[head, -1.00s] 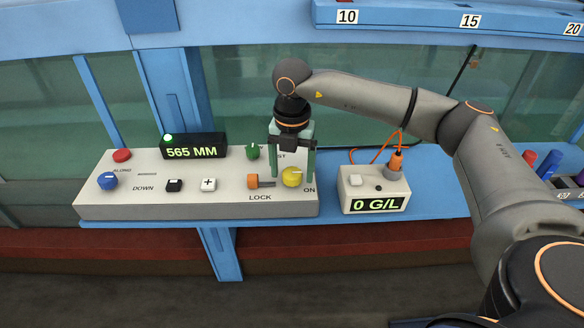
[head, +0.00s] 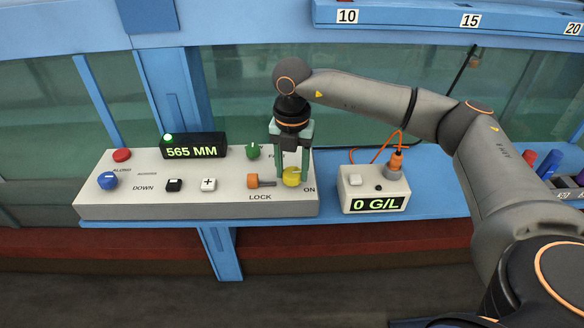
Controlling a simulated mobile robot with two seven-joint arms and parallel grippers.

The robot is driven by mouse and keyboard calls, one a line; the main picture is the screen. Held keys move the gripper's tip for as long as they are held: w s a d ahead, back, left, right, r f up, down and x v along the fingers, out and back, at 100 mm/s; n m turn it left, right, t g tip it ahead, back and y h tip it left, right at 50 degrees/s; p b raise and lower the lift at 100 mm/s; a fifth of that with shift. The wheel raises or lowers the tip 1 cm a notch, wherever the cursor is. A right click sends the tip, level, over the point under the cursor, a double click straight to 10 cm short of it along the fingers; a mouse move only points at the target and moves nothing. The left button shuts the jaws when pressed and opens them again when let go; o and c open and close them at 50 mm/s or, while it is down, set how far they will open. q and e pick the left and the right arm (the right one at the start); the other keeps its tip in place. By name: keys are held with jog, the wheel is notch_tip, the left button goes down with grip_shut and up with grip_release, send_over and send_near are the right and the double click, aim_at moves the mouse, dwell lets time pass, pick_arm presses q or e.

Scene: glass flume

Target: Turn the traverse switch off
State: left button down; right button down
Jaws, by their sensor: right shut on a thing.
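The white control panel (head: 230,203) stands on a blue shelf. A yellow knob (head: 292,179) sits at its right end beside the printed word ON, and I take it to be the traverse switch. My right gripper (head: 292,176) points down from above, and its two green fingers are shut on the yellow knob, one on each side. The fingers and hand hide part of the knob and some of the panel's print. My left gripper is not in view.
An orange lever (head: 254,181) marked LOCK is close left of the knob. A green knob (head: 253,151) stands behind it. A blue knob (head: 107,181), red button (head: 122,155) and 565 MM display (head: 194,147) are further left. A 0 G/L meter (head: 374,188) is to the right.

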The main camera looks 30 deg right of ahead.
jog(key=shift+n, duration=0.3)
jog(key=n, duration=0.4)
jog(key=shift+b, duration=0.35)
jog(key=n, duration=0.4)
jog(key=shift+d+b, duration=0.1)
jog(key=shift+b, duration=0.2)
jog(key=n, duration=0.5)
jog(key=n+b, duration=0.1)
jog(key=n, duration=0.3)
jog(key=shift+c, duration=1.4)
grip_release()
jog(key=shift+r, duration=0.1)
